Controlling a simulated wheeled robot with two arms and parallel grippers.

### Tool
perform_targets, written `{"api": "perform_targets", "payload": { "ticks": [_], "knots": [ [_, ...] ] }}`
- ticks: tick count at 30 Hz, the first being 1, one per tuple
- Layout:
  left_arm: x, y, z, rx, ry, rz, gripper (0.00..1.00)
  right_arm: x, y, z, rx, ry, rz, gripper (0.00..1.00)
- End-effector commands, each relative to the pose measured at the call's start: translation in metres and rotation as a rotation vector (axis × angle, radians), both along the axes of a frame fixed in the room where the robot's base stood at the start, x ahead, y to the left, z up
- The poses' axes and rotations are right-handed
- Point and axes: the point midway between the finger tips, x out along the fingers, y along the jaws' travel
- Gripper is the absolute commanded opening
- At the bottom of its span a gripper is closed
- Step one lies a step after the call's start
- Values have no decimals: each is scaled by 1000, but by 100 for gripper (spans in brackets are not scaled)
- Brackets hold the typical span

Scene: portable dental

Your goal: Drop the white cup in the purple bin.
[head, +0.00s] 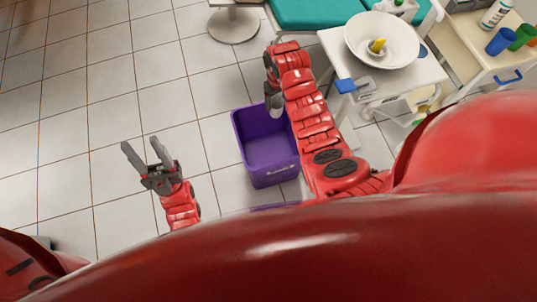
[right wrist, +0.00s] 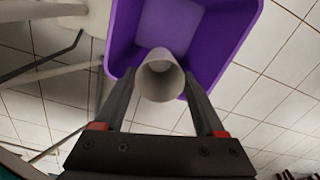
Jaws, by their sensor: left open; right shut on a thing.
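The white cup (right wrist: 160,78) is between the fingers of my right gripper (right wrist: 160,95) in the right wrist view, its round opening facing the camera. My right gripper is shut on it. The purple bin (right wrist: 228,62) shows behind the cup in that view, with part of its inside hidden by the cup. In the head view the open-topped purple bin (head: 268,150) stands on the floor, and my right gripper (head: 272,96) is over its far edge. My left gripper (head: 147,152) is open and empty, left of the bin.
A white stand with a basin (head: 382,40) is to the right of my right arm. A teal chair (head: 310,12) is at the top. A cart with coloured cups (head: 502,42) is at the top right. The tiled floor (head: 90,90) at left is clear.

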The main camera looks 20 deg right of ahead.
Motion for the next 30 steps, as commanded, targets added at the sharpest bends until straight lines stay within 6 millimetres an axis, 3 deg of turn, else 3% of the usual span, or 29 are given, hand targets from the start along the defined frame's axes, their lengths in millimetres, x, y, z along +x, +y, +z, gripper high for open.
{"api": "perform_targets", "payload": {
  "ticks": [1, 3, 11, 24, 30],
  "knots": [
    [0, 0, -10, 0, 0, 0, 50, -9, 2, -20, -1, 1, 6, 20],
    [0, 0, -14, 0, 0, 0, 50, -18, 5, -32, -2, 3, 11, 20],
    [0, 0, -22, 0, 0, 0, 50, -24, 9, -49, -2, -4, 14, 20],
    [0, 0, -54, 0, 0, 0, 50, -24, 9, -98, -3, -2, 15, 20],
    [0, 0, -55, 0, 0, 0, 50, -24, 9, -100, -2, -3, 14, 20]
  ]
}}
